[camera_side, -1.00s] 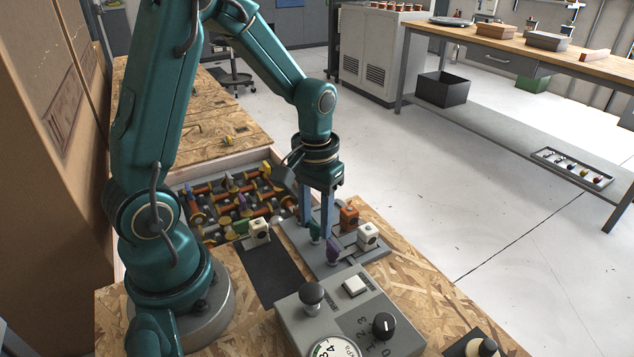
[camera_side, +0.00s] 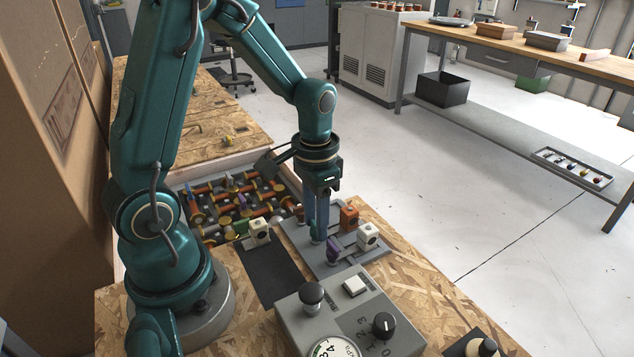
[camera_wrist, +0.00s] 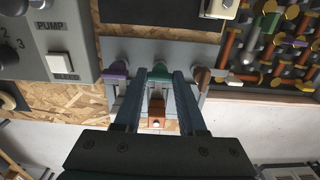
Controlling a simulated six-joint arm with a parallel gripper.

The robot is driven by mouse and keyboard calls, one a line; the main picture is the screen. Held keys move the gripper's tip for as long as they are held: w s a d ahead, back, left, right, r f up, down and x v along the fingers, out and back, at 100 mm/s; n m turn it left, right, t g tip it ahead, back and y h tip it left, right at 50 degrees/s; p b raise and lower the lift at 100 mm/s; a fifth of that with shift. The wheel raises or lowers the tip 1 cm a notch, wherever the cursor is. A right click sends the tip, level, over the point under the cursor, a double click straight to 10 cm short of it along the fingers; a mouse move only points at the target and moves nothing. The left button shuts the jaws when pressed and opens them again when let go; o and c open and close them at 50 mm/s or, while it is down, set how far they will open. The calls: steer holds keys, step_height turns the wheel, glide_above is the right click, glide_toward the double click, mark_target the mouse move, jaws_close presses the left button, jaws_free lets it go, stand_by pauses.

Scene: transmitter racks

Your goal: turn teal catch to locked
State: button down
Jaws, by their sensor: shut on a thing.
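The teal catch (camera_wrist: 160,74) sits on a grey plate (camera_wrist: 128,49), between the purple catch (camera_wrist: 117,70) and a brown catch (camera_wrist: 202,76) in the wrist view. My gripper (camera_wrist: 161,74) points down with a blue finger on each side of the teal catch and is shut on it. In the side view my gripper (camera_side: 317,236) hides most of the teal catch, and the purple catch (camera_side: 333,250) stands just in front. An orange block (camera_side: 349,217) and a white block (camera_side: 368,235) sit on the plate's right side. I cannot read any locked mark.
A grey control box (camera_side: 345,310) with knobs, a white button and a gauge stands close in front of the plate. A bin of mixed coloured parts (camera_side: 238,205) lies behind left. A cream block (camera_side: 259,231) sits left of the plate. Open floor lies to the right.

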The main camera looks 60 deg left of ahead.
steer(key=shift+c, duration=2.4)
jaws_free()
steer(key=shift+r, duration=2.55)
